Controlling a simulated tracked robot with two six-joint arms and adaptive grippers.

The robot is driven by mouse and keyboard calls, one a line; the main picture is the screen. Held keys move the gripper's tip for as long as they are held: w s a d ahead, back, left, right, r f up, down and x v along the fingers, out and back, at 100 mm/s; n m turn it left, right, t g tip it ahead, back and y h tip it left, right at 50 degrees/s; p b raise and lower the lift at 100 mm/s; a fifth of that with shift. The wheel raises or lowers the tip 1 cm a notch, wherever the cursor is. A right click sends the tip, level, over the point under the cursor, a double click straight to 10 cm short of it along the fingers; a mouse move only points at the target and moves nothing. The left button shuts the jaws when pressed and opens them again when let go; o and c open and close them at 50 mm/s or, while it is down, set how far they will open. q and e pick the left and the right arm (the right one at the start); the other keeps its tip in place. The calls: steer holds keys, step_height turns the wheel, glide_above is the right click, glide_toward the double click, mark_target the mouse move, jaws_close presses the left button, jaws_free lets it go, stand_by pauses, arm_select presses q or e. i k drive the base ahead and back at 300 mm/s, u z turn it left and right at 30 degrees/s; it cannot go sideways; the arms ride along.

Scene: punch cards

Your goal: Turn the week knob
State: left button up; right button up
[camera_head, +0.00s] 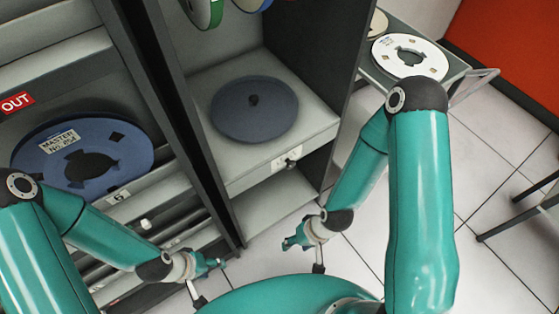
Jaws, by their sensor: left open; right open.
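A small dark knob (291,163) sits on a pale plate on the front edge of the grey shelf; its markings are too small to read, so I cannot tell for sure that it is the week knob. My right gripper (304,257) is open and empty, below the knob and apart from it, over the tiled floor. My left gripper (208,281) is open and empty at the lower middle, in front of the cabinet's lower part and apart from the knob.
A dark round platter (240,121) lies on the shelf above the knob. A blue reel (125,160) labelled MASTER lies in the left bay, by a red OUT sign (17,103). Dark uprights (180,120) divide the bays. A trolley (455,68) with a white reel (433,62) stands right.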

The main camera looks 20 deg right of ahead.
mark_target(291, 165)
steer(key=u, duration=0.05)
steer(key=k, duration=1)
steer(key=u, duration=0.3)
steer(key=i, duration=0.65)
steer(key=u, duration=0.1)
